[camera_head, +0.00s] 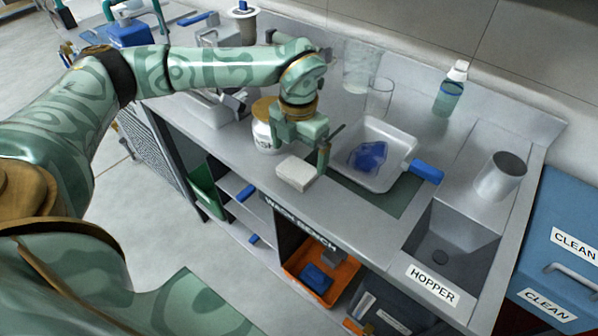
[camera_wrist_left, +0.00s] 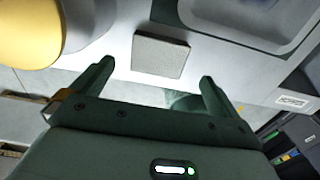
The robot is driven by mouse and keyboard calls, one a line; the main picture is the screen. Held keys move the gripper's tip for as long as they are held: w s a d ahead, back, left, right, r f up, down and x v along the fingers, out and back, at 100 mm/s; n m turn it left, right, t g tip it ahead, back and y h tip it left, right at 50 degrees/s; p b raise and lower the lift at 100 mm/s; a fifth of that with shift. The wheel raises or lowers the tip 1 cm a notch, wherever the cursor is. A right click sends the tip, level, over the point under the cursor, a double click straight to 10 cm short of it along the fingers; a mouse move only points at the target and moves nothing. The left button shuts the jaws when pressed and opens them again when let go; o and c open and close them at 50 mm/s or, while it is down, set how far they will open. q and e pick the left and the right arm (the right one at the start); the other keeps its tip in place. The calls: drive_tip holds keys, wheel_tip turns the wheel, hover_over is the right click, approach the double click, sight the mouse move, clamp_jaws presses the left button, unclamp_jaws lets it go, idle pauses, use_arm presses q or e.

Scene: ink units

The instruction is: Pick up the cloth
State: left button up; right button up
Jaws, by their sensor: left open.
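A pale grey, flat square pad that looks like a folded cloth (camera_head: 297,174) lies on the bench near its front edge. In the left wrist view the cloth (camera_wrist_left: 160,55) lies just beyond the gap between my fingertips. My left gripper (camera_head: 304,150) is open above and behind the cloth. In the wrist view the left gripper (camera_wrist_left: 156,72) has its two fingers wide apart with nothing between them. My right gripper is not in view.
A white tray (camera_head: 395,180) with a blue patch inside stands right of the cloth. A white jar with a yellow lid (camera_head: 263,138) stands close left of the gripper. A clear glass (camera_head: 379,98) is behind the tray. The hopper sink (camera_head: 447,240) opens at right.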

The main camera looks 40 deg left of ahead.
sight(298, 169)
use_arm(q)
wheel_tip(298, 169, down, 5)
drive_tip(key=shift+a+f+b, duration=0.1)
drive_tip(key=shift+b, duration=0.8)
drive_tip(key=shift+r, duration=0.2)
drive_tip(key=c, duration=1)
